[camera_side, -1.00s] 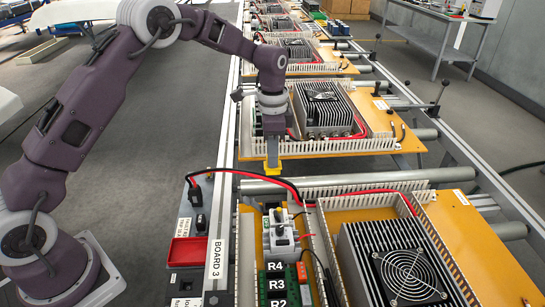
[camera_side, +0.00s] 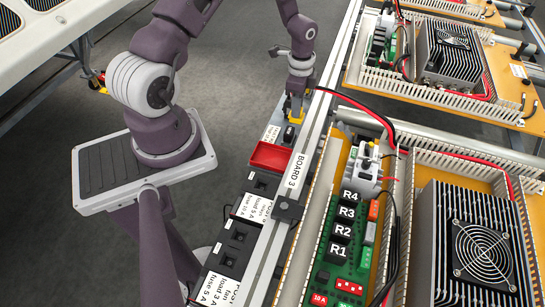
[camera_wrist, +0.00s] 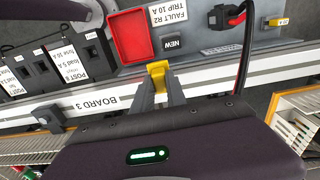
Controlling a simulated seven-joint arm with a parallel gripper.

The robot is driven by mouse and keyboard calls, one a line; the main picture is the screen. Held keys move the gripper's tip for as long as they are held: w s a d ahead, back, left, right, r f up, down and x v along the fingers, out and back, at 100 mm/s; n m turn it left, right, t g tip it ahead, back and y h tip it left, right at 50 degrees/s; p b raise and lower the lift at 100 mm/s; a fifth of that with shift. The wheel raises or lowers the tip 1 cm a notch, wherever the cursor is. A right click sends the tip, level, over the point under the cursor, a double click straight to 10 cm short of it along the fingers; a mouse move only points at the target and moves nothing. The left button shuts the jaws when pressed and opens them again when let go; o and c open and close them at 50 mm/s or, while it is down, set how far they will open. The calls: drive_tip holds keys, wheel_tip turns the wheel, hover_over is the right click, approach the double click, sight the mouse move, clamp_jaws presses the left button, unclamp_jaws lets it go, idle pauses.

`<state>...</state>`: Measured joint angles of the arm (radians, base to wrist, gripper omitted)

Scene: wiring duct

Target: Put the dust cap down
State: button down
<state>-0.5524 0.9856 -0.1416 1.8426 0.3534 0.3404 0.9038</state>
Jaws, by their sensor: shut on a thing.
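The yellow dust cap (camera_wrist: 159,72) sits between the fingertips of my gripper (camera_wrist: 160,88) in the wrist view. My gripper is shut on it, above the near edge of the grey strip beside the NEW label. In the side view, my gripper (camera_side: 296,110) points down at the far end of the strip beside the rail, with the yellow cap (camera_side: 296,119) at its tip. I cannot tell whether the cap touches the strip.
The red tray (camera_wrist: 131,37) lies just left of the cap in the wrist view. A black connector with a red and black cable (camera_wrist: 246,40) is at right. The BOARD 3 rail (camera_side: 297,172) runs alongside the strip. Black fuse holders (camera_side: 240,235) line its near part.

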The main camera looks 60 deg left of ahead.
drive_tip(key=s+f, duration=0.4)
drive_tip(key=s, duration=0.4)
hover_over(272, 158)
wheel_tip(272, 158, down, 10)
drive_tip(key=shift+s+r, duration=0.1)
drive_tip(key=shift+r, duration=0.05)
drive_tip(key=c, duration=1.3)
unclamp_jaws()
drive_tip(key=shift+c, duration=0.2)
